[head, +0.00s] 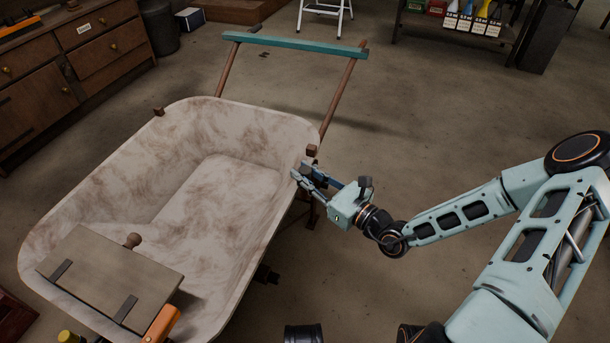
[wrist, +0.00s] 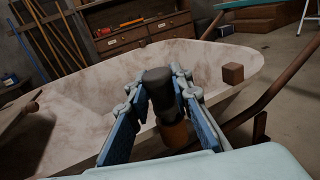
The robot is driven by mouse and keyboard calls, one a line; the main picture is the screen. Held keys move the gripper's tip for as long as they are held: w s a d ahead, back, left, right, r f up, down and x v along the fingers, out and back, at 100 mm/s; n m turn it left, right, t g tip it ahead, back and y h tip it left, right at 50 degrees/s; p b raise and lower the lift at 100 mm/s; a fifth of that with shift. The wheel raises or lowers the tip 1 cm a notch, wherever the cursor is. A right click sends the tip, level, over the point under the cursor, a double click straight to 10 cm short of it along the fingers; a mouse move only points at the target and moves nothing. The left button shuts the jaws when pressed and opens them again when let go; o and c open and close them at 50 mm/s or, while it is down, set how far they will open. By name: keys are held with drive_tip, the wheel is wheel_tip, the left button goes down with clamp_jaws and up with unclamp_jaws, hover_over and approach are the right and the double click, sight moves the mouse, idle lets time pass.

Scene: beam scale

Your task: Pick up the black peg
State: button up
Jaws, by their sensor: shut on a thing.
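The black peg (wrist: 159,90) stands between the blue fingers of my gripper (wrist: 160,92) in the wrist view. The fingers are shut on it, one on each side. An orange-brown piece (wrist: 172,133) shows right below the black part; I cannot tell whether it belongs to the peg. In the head view my gripper (head: 304,178) is at the right rim of the wheelbarrow tub, by a brown block. The peg cannot be made out clearly there.
The pale, stained wheelbarrow tub (head: 95,185) fills the left and middle. A board with a round knob (head: 110,275) lies across its near end. A teal bar (head: 295,45) spans its handles. Drawers (head: 105,45) stand far left.

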drive_tip(key=s+d+r+p, duration=0.4)
drive_tip(key=s+r+p, duration=0.7)
drive_tip(key=s+r, duration=0.1)
drive_tip(key=shift+s+d, duration=0.2)
drive_tip(key=shift+s, duration=0.45)
drive_tip(key=shift+f, duration=0.1)
